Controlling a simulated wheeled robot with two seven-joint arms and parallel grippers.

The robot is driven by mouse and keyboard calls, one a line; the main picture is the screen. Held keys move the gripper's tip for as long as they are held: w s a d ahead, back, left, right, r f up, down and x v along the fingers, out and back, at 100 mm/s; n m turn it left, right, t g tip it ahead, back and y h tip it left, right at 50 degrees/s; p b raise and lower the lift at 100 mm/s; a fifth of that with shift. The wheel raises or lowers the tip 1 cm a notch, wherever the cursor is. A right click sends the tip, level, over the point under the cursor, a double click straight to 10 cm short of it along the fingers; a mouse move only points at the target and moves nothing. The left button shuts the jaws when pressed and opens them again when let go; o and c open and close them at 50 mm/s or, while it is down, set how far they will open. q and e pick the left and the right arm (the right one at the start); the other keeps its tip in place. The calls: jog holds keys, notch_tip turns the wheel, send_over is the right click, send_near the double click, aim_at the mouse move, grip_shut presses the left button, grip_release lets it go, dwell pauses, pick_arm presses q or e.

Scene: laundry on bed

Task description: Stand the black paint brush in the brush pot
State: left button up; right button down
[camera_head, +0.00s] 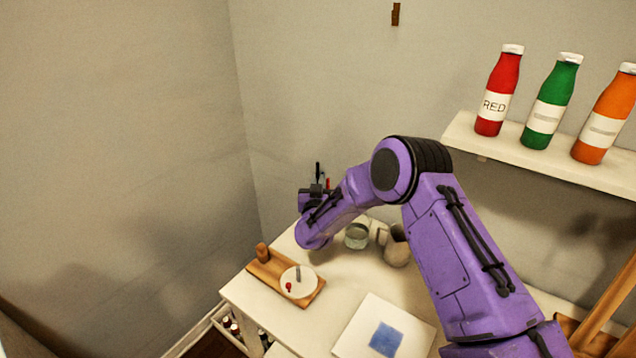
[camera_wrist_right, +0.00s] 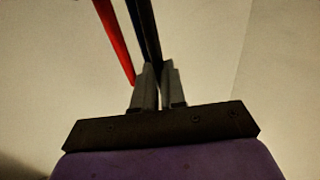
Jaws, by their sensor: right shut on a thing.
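My right gripper (camera_head: 317,190) is up near the back corner, past the far left part of the table. In the right wrist view it (camera_wrist_right: 154,85) is shut on the black paint brush (camera_wrist_right: 146,28), whose dark handle rises from between the fingers. In the head view the black brush (camera_head: 318,171) points up above the gripper. A red brush (camera_wrist_right: 113,38) stands right beside it, outside the left finger; it shows small in the head view (camera_head: 327,183). Whether the two touch is unclear. No pot shows below the brushes; my gripper and arm hide that spot. My left gripper is not in view.
A glass jar (camera_head: 357,236) and a beige jug-like vessel (camera_head: 397,247) stand on the white table (camera_head: 262,302) below my arm. A wooden board (camera_head: 311,296) with a white palette lies in front. Paint bottles (camera_head: 547,105) stand on the wall shelf (camera_head: 560,165) at right.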

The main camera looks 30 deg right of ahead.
jog(key=c, duration=1.1)
grip_release()
jog(key=shift+s, duration=0.1)
jog(key=b+v, duration=0.2)
jog(key=v, duration=0.8)
jog(key=shift+s+a, duration=0.1)
jog(key=shift+a, duration=0.05)
